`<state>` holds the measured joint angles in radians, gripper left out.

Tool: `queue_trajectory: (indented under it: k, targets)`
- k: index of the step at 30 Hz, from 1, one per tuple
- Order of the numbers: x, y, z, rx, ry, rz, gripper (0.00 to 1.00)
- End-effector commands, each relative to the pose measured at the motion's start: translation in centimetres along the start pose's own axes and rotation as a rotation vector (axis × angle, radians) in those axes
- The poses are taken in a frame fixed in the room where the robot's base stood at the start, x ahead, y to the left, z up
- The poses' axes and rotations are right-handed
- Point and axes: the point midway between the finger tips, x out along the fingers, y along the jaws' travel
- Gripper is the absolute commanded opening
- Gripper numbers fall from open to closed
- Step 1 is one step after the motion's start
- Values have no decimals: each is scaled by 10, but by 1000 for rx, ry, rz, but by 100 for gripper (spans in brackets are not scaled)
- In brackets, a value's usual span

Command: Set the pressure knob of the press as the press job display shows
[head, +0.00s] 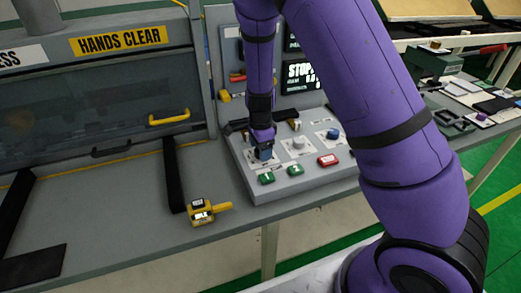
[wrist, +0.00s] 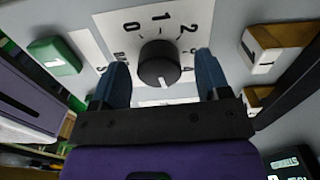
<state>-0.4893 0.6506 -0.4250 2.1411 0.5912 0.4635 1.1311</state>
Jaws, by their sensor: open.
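My gripper (head: 264,153) is over the left part of the press control panel (head: 246,184). In the wrist view my gripper (wrist: 161,75) is open, with one blue finger on each side of a black round knob (wrist: 158,60). I cannot tell whether the fingers touch it. The knob sits on a white dial plate with printed numbers, 1 and 2 clearest at its far side. Its white mark points toward the gripper's palm.
Two green buttons (head: 267,178) and a red button (head: 328,160) line the panel's front. A yellow device (head: 201,213) lies on the bench at left, near a black bar.

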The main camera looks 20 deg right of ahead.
Motion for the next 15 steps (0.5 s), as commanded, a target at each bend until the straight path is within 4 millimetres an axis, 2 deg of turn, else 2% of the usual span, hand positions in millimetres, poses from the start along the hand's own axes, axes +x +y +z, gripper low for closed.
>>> queue_trajectory:
  k: [4, 12, 14, 15]
  targets:
    - [8, 0, 0, -1, -1, 2, 69]
    - [9, 0, 0, -1, -1, 1, 69]
    - [9, 0, 0, -1, -1, 1, 58]
    - [9, 0, 0, -1, -1, 1, 49]
